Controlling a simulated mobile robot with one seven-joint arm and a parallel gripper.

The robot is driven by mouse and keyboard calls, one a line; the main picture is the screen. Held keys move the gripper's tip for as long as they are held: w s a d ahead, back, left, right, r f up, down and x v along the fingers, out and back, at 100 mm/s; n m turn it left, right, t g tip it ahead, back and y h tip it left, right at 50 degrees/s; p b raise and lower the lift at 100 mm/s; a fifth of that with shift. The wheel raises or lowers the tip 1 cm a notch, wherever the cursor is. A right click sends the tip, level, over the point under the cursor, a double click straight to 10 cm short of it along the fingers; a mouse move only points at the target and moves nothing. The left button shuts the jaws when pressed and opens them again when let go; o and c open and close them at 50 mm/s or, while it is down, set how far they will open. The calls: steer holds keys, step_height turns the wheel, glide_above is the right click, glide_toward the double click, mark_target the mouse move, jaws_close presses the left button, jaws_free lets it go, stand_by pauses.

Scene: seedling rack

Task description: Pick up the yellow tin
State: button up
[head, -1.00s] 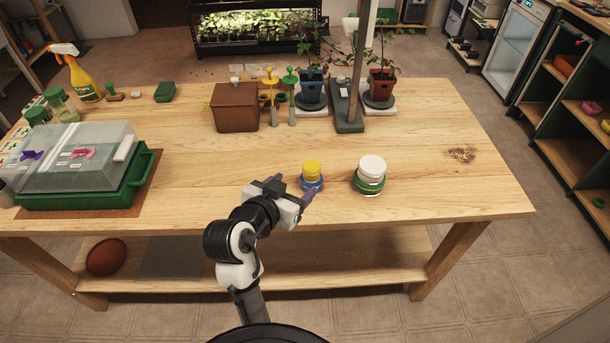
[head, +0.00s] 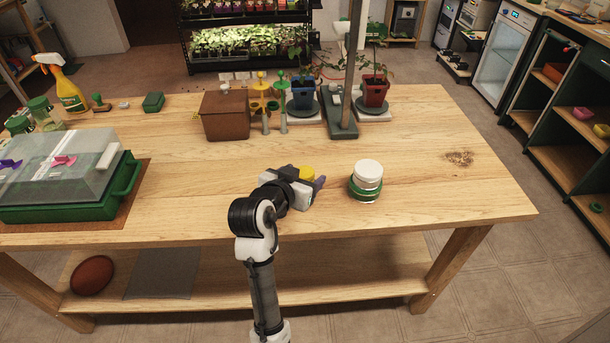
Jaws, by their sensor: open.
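The yellow tin (head: 307,173) stands near the front middle of the wooden table, mostly hidden behind my gripper. Only its yellow top shows. The blue piece seen under it earlier is almost wholly hidden. My gripper (head: 311,184) is at the tin, its jaws open, with one purple-grey finger showing just right of the tin. I cannot tell whether the fingers touch the tin or how far they reach around it.
A white-topped jar with a green band (head: 367,181) stands close to the right of my gripper. A brown box (head: 226,116) and potted plants stand at the back. A green tray with a clear lid (head: 125,180) is at the left.

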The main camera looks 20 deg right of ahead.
mark_target(303, 174)
steer(key=x, duration=0.4)
steer(key=shift+w+p, duration=0.1)
steer(key=shift+p, duration=0.3)
steer(key=c, duration=1.1)
steer(key=shift+r, duration=0.1)
